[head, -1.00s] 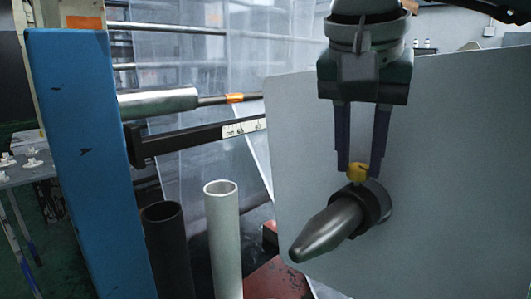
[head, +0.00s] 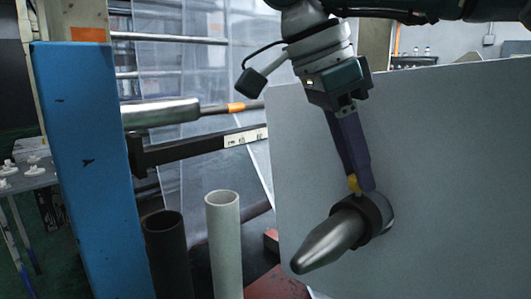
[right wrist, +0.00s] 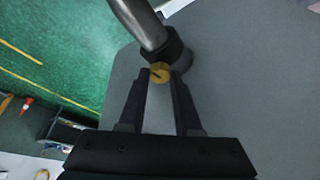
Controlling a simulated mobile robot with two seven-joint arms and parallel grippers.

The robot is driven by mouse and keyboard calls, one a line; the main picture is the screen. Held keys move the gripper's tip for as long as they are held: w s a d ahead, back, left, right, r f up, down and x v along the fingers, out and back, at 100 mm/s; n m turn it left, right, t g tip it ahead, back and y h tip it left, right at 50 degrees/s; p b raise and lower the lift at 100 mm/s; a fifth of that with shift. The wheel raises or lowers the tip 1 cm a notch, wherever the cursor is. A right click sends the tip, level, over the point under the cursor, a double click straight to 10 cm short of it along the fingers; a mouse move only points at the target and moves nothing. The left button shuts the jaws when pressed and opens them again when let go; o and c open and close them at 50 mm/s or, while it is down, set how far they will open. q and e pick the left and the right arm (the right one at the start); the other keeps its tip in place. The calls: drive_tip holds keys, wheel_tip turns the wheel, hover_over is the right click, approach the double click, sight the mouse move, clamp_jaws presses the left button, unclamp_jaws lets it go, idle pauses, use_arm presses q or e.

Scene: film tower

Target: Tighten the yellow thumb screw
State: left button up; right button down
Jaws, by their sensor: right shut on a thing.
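The yellow thumb screw (head: 353,184) sits on top of the dark collar (head: 375,213) around a tapered metal spindle (head: 328,243), which sticks out from a grey panel. My right gripper (head: 361,188) comes down from above, its dark fingers on either side of the screw head. In the right wrist view, the yellow screw (right wrist: 160,72) is between the fingertips of my right gripper (right wrist: 161,76), against the collar (right wrist: 173,46). The right gripper is shut on the screw. The screw's shank is mostly hidden. My left gripper is not in view.
The grey panel (head: 450,180) fills the right side behind the spindle. A blue post (head: 90,170) stands at the left. A white tube (head: 224,240) and a dark tube (head: 165,250) stand upright left of the spindle. A dark bar (head: 200,148) crosses behind them.

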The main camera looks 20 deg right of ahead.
drive_tip(key=m, duration=0.2)
drive_tip(key=m+g+p, duration=0.1)
drive_tip(key=m, duration=0.1)
drive_tip(key=shift+w+d+r+m+g+y, duration=0.1)
drive_tip(key=shift+w+m+g+y, duration=0.05)
drive_tip(key=shift+m+g+y, duration=0.2)
drive_tip(key=shift+w+d+m+g+y, duration=0.1)
drive_tip(key=shift+m+g+y, duration=0.3)
drive_tip(key=shift+m, duration=1.45)
drive_tip(key=shift+y, duration=0.25)
drive_tip(key=c, duration=0.6)
unclamp_jaws()
